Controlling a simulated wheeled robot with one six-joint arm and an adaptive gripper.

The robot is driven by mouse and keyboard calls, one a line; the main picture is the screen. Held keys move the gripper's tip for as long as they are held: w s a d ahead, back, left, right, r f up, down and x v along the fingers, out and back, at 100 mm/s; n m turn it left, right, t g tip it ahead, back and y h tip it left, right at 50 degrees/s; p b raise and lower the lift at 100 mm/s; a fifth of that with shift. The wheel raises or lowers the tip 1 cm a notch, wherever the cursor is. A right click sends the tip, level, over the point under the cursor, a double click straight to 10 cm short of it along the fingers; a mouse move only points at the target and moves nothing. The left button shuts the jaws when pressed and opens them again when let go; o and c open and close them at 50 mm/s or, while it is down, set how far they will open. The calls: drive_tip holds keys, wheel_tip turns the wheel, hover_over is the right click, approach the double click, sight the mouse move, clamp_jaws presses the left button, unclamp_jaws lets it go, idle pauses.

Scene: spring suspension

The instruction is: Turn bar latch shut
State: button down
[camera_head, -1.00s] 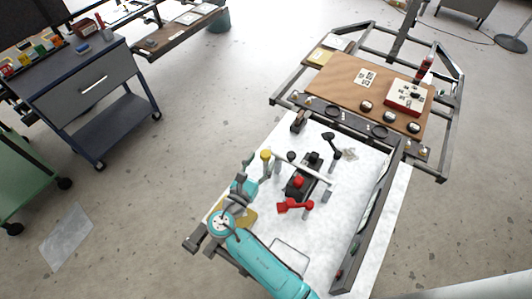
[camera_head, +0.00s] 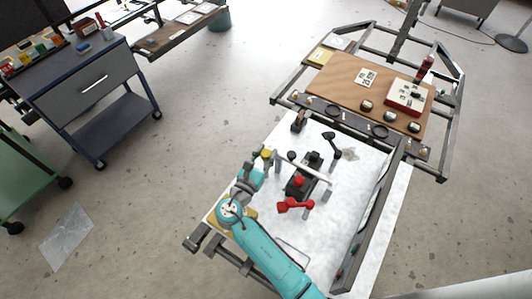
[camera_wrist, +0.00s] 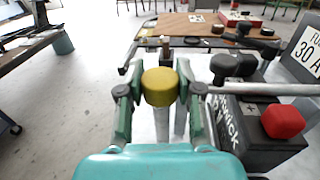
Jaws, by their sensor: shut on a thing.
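The bar latch shows as a pale metal bar (camera_head: 308,171) lying across the top of a black battery (camera_head: 296,189). A yellow knob (camera_head: 266,154) stands at the bar's left end. My gripper (camera_wrist: 159,92) has its two green-sided fingers on either side of the yellow knob (camera_wrist: 159,86), shut on it. In the wrist view the bar (camera_wrist: 262,88) runs off to the right, over the battery (camera_wrist: 255,135). The battery has a red terminal cap (camera_wrist: 283,121). The fingers hide part of the knob's sides and the bar's near end.
A red lever (camera_head: 295,205) stands beside the battery, and a black lever (camera_head: 331,143) stands behind it. A dark rail (camera_head: 365,205) borders the white tabletop (camera_head: 285,232) at right. A brown board (camera_head: 345,82) with a red-and-white box (camera_head: 404,96) lies at the back.

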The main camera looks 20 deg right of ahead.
drive_tip(key=shift+w+m+g+h, duration=0.15)
drive_tip(key=shift+m+g+h, duration=0.9)
drive_tip(key=shift+g, duration=0.35)
drive_tip(key=shift+m+g+h, duration=0.75)
drive_tip(key=shift+m+g, duration=0.4)
drive_tip(key=shift+g, duration=0.35)
drive_tip(key=c, duration=0.7)
unclamp_jaws()
drive_tip(key=shift+c, duration=0.2)
drive_tip(key=v, duration=1.2)
